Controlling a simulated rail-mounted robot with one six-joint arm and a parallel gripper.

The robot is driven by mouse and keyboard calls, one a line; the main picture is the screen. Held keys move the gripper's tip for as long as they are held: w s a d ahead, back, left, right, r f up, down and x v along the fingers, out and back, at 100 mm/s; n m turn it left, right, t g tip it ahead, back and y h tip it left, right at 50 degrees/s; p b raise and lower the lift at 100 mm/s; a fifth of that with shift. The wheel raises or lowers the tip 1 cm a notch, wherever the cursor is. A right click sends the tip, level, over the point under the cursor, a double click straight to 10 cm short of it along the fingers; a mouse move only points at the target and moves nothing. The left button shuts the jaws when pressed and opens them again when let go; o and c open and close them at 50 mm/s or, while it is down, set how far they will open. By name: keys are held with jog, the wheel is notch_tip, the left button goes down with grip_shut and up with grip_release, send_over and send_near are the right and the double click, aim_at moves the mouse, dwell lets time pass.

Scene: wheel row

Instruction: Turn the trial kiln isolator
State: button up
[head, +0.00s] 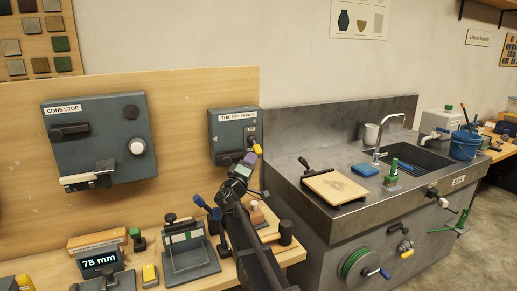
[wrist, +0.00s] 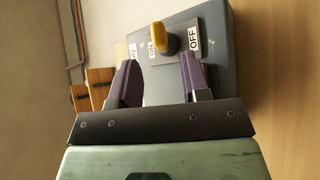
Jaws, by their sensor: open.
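The trial kiln isolator (head: 222,121) is a grey box on the wooden back panel, with a white label across its top that is too small to read surely. Its yellow-tipped handle (head: 257,148) shows at the box's lower right. In the wrist view the yellow handle (wrist: 158,36) stands between the ON label (wrist: 152,49) and the OFF label (wrist: 194,38). My gripper (head: 249,158) is in front of the box, close to the handle. In the wrist view its purple fingers (wrist: 161,73) are apart with nothing between the tips; the handle is just beyond them. Contact cannot be told.
A grey CONE STOP box (head: 85,150) with knobs hangs to the left. Below, the bench holds a 75 mm display (head: 99,262), a clear-fronted stand (head: 190,260) and a dark mallet (head: 285,234). A grey sink unit (head: 330,228) stands close on the right.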

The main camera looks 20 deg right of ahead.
aim_at(258, 148)
jog(key=p+x, duration=0.1)
jog(key=x, duration=0.5)
jog(key=shift+w+d+r+p, duration=0.15)
jog(key=shift+d+p, duration=0.15)
jog(key=shift+p, duration=0.05)
grip_shut()
